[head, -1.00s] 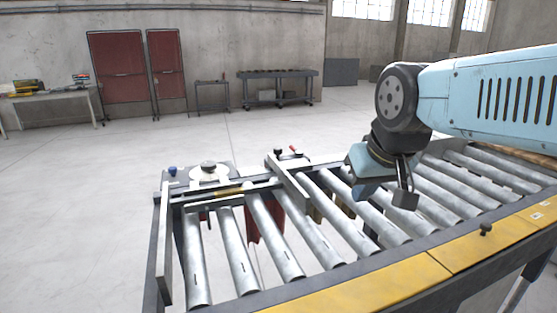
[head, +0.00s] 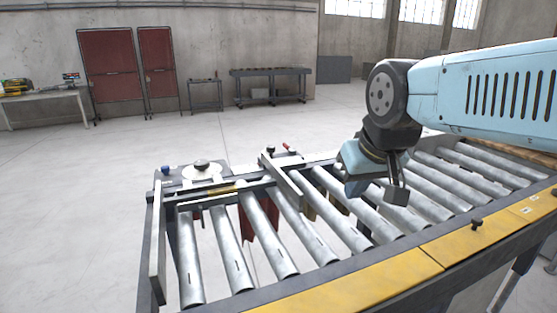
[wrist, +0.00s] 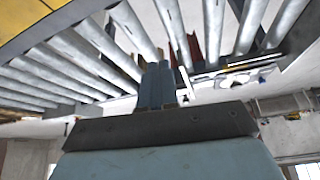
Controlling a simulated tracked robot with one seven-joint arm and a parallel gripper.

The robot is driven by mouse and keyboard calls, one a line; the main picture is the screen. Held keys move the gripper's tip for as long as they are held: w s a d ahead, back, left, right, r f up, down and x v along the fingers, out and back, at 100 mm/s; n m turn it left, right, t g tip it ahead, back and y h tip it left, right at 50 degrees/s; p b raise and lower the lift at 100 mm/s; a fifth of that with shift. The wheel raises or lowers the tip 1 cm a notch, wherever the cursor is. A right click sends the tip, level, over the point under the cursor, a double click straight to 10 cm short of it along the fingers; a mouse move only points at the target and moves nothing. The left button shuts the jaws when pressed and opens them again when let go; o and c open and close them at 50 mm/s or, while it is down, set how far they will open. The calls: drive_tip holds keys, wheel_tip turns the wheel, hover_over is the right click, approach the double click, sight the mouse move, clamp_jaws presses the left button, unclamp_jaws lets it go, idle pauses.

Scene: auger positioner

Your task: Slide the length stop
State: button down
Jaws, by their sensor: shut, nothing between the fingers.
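The length stop (head: 283,177) is a grey metal bar lying across the far side of the roller conveyor. A black knob and a small red-tipped lever (head: 287,147) sit at its far end, by the back rail. My gripper (head: 397,193) is shut and empty. It hangs over the rollers to the right of the stop, clearly apart from it. In the wrist view the shut fingers (wrist: 157,85) point toward the rollers. I cannot pick out the stop for certain in that view.
The steel rollers (head: 335,215) have open gaps between them. A yellow front rail (head: 350,288) carries a black knob (head: 476,223). A plate with a round white disc (head: 203,173) stands at the back left. An upright end plate (head: 157,245) closes the left end.

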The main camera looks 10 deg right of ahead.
sight(271, 147)
drive_tip(key=c, duration=1.8)
unclamp_jaws()
drive_tip(key=shift+c, duration=0.2)
